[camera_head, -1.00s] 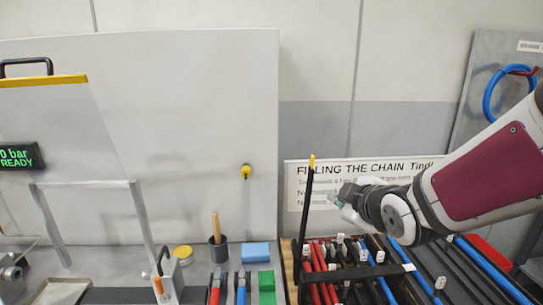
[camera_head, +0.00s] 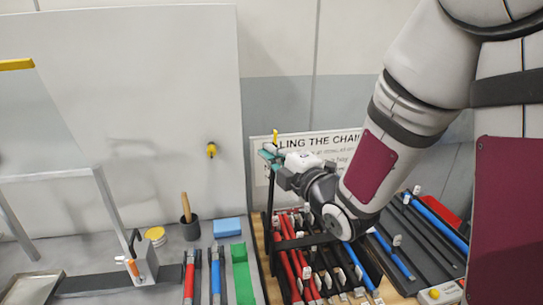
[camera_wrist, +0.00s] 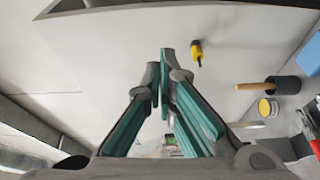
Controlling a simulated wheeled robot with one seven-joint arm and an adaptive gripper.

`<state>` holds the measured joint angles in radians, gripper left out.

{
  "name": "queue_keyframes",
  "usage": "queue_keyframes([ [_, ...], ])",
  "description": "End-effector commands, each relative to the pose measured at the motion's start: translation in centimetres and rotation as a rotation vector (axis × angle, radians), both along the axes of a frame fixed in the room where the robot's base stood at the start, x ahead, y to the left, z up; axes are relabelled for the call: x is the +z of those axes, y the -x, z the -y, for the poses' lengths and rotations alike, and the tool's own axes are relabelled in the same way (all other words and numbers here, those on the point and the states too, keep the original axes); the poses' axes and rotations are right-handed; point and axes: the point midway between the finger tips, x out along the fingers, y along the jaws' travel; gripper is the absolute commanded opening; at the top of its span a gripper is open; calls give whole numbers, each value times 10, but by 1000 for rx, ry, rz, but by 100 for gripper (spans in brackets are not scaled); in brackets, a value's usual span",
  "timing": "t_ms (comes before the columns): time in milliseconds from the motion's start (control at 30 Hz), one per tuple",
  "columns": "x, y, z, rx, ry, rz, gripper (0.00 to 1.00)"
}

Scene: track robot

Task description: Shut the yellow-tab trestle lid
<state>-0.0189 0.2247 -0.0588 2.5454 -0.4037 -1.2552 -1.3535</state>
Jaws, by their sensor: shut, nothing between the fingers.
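The trestle lid stands raised as a thin dark upright panel (camera_head: 269,205) in the head view, seen nearly edge-on, with its yellow tab (camera_head: 275,136) at the top. It rises at the left end of the trestle holding red, black and blue rods. My gripper (camera_head: 266,156) is just below the tab at the lid's upper part, with its teal fingers overlapping the lid in the picture. I cannot tell whether they touch. In the wrist view my gripper (camera_wrist: 160,65) has its fingertips together and holds nothing; the lid is not clearly visible there.
Red rods (camera_head: 288,270) and blue rods (camera_head: 395,257) lie under my arm. A black pot (camera_head: 190,228) with a wooden handle, a yellow tin (camera_head: 155,235), a blue block (camera_head: 227,227) and a green block (camera_head: 241,270) stand left of the trestle. A sign (camera_head: 350,150) is behind.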

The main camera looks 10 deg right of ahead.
Motion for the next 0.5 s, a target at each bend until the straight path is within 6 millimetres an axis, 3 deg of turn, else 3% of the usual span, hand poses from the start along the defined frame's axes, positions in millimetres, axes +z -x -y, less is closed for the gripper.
queue_keyframes([
  [333,-3,-13,-5,-1,-1,2,0],
  [500,0,-41,-16,1,-1,-3,0],
])
